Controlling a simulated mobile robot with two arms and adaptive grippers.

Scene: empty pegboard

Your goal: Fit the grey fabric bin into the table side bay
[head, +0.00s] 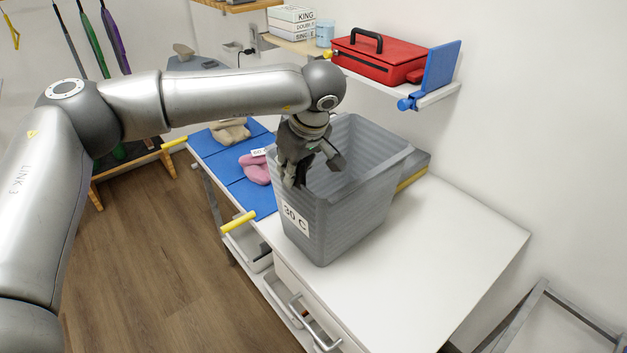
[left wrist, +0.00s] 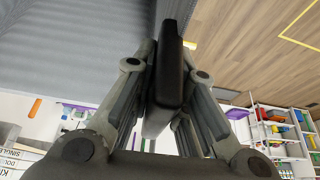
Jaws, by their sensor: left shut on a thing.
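The grey bin (head: 345,215), ribbed and marked "30 C", stands upright on or just above the white table top (head: 440,235); I cannot tell if it touches. My left gripper (head: 296,178) reaches down onto the bin's left rim and is shut on it. In the left wrist view the closed fingers (left wrist: 168,85) are near the middle, with the bin's grey wall (left wrist: 75,45) filling the upper left. I cannot pick out the side bay with certainty. My right gripper is not in view.
Blue mats (head: 215,165) with a pink item (head: 257,168) lie left of the bin. A shelf with a red case (head: 378,58) and a blue bracket (head: 440,68) hangs behind. Drawers (head: 315,325) are below the table's front edge. The table's right part is clear.

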